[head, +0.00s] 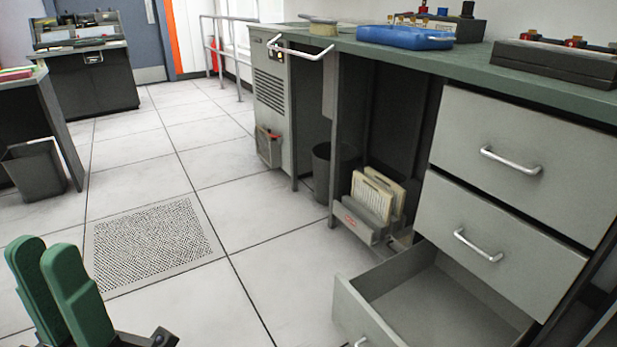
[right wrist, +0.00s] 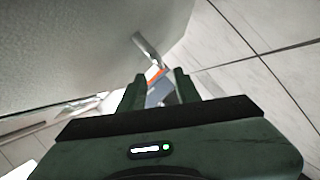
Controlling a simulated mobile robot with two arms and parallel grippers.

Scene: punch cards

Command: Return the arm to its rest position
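My left gripper (head: 48,262) is at the bottom left of the head view, over the floor. Its two green fingers lie side by side with no clear gap and hold nothing visible. My right gripper (right wrist: 158,85) shows in the right wrist view with its fingers apart and nothing between them. A metal handle (right wrist: 148,48) on a pale grey panel (right wrist: 70,45) is just beyond its fingertips, apart from them as far as I can see. My right gripper is not in the head view.
The bottom drawer (head: 365,318) is pulled out and looks empty; two drawers above it (head: 530,150) (head: 500,235) are shut. The green counter (head: 480,68) carries a blue tray (head: 405,37). Cards stand in a holder (head: 365,218) below. The tiled floor (head: 290,285) is clear at centre.

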